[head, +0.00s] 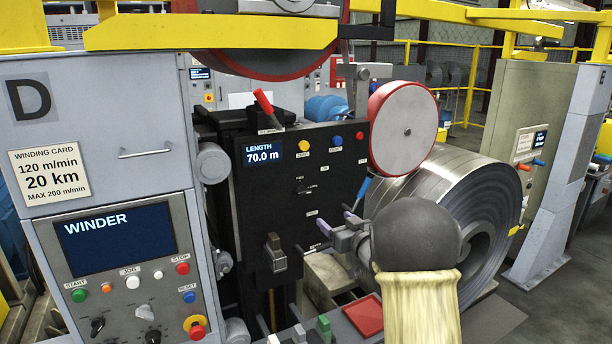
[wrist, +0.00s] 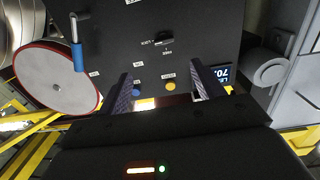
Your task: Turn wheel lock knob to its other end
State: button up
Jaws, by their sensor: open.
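The wheel lock knob appears to be the small dark knob (head: 302,188) on the black panel (head: 262,200), below the yellow button. It also shows in the wrist view, as a knob (wrist: 166,42) with two small labels, one at its left and one below. Its bar looks roughly level there; which label it points to is unclear. My gripper (head: 337,222) is open and empty, in front of the panel, lower and to the right of the knob in the head view. In the wrist view my gripper's fingers (wrist: 162,76) are spread wide, with the knob beyond them; nothing touches it.
A blue-handled lever (wrist: 78,50) and the red-rimmed wheel (head: 403,130) are beside the knob. The panel also has a length display (head: 263,151), coloured buttons and a lower lever (head: 275,250). A large steel coil (head: 480,210) stands at the right.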

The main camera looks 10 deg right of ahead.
jog(key=shift+w+a+r+y, duration=0.1)
jog(key=shift+w+r+y, duration=0.05)
jog(key=shift+r+y, duration=0.3)
jog(key=p, duration=0.7)
send_near(305, 192)
jog(key=x, duration=0.9)
jog(key=shift+w, duration=0.2)
jog(key=c, duration=1)
